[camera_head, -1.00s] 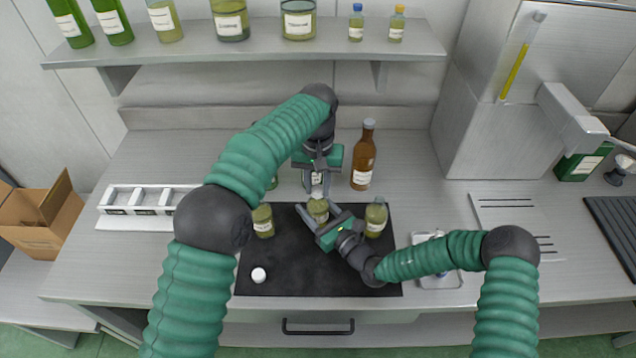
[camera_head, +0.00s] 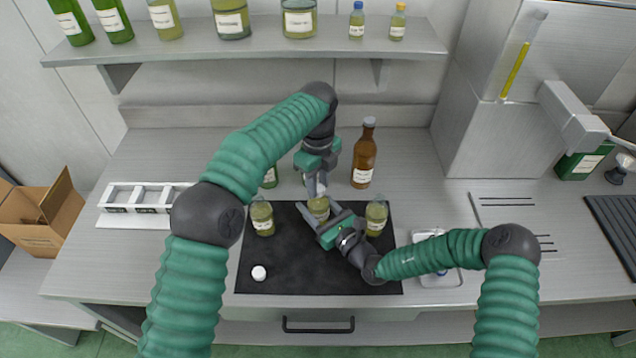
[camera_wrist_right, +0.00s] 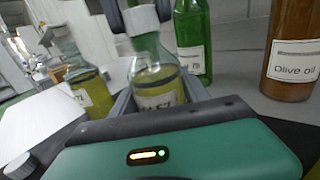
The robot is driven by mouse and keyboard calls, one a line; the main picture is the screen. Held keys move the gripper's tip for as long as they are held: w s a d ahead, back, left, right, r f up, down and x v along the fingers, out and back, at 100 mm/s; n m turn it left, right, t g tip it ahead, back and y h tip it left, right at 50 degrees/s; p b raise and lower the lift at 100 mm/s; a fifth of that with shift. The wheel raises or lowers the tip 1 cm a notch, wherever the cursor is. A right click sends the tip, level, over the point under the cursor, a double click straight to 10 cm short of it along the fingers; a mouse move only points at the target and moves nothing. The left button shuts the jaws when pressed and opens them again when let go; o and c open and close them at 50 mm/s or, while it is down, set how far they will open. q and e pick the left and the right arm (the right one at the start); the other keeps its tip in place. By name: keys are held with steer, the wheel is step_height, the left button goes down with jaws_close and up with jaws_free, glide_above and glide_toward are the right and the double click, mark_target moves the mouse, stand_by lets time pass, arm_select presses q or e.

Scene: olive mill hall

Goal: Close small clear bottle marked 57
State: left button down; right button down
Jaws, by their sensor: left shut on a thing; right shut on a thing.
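The small clear bottle (camera_head: 318,208) with yellow-green oil stands upright at the back of the black mat (camera_head: 290,265). Its label in the right wrist view (camera_wrist_right: 157,98) seems to end in 57, but is blurred. My right gripper (camera_head: 320,218) is shut around its body from the front right. My left gripper (camera_head: 316,186) comes from above, shut on a white cap (camera_wrist_right: 141,19). The cap is right at the bottle's mouth, in line with the neck; I cannot tell whether it is seated.
Similar small bottles stand left (camera_head: 262,220) and right (camera_head: 376,218) on the mat. A loose white cap (camera_head: 259,273) lies at front left. A brown olive oil bottle (camera_head: 364,160) and a green bottle (camera_head: 270,178) stand behind.

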arm_select(q)
steer(key=m, duration=0.6)
steer(key=shift+w, duration=0.25)
arm_select(e)
steer(key=shift+s+a, duration=0.1)
arm_select(q)
steer(key=m, duration=0.5)
steer(key=c, duration=1.5)
jaws_free()
steer(key=shift+r, duration=0.1)
steer(key=o, duration=0.4)
steer(key=shift+s+d, duration=0.1)
steer(key=shift+r, duration=2.2)
steer(key=shift+n, duration=0.3)
steer(key=shift+c, duration=0.3)
